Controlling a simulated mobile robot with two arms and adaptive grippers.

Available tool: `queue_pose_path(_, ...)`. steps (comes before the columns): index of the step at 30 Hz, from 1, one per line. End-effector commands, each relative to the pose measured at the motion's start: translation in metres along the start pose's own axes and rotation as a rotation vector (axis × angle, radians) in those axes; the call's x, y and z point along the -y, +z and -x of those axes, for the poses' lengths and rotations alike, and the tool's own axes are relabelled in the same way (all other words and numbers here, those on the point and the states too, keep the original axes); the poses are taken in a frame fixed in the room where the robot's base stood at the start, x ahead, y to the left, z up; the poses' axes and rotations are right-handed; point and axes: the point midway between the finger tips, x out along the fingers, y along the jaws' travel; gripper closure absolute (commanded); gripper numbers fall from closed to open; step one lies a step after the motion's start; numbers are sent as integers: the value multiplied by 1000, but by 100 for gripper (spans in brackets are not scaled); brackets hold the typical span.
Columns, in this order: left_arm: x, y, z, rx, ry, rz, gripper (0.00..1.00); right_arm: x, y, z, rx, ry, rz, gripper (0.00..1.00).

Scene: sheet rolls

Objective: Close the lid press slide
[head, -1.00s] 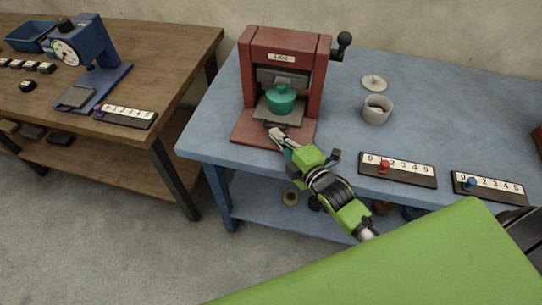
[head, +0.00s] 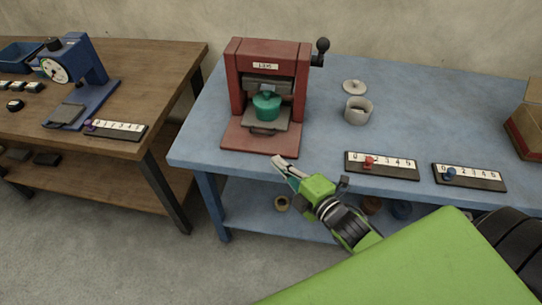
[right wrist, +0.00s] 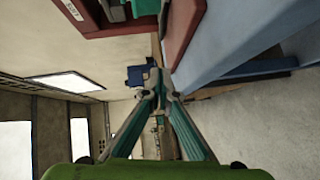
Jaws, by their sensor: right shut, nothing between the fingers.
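The red lid press (head: 232,85) stands at the back left of the blue table. Its dark slide (head: 280,122) has a small front handle (head: 263,132) and carries a teal lidded pot (head: 267,107). The pot sits between the posts, below the pressing plate; the slide's front reaches over the red base. My right gripper (head: 279,161) is shut and empty, just off the table's front edge and apart from the handle. In the right wrist view its fingertips (right wrist: 159,76) meet, with the red press (right wrist: 85,14) above them. My left gripper is out of view.
Two numbered slider strips (head: 382,166) (head: 469,178) lie near the front edge. A cardboard box (head: 527,125) is at far right. A wooden table (head: 150,75) with a blue scale (head: 82,70) stands left.

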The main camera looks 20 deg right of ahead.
Motion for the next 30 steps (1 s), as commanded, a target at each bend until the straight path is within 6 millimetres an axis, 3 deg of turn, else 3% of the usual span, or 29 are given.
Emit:
queue_pose_path(7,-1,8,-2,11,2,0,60,-2,-3,19,-6,10,-21,100)
queue_pose_path(11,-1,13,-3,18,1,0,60,-23,-25,11,-58,98,-209,100)
queue_pose_path(16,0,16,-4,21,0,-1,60,-90,-58,-2,-184,356,-760,100)
queue_pose_path(21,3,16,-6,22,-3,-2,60,-143,-46,-5,-269,645,-1386,100)
queue_pose_path(24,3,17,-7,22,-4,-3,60,-148,-28,-8,-276,804,-1748,100)
queue_pose_path(26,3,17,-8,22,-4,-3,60,-141,-18,-12,-259,893,-1961,100)
queue_pose_path(30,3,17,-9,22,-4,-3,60,-102,-13,-27,-145,1066,-2420,100)
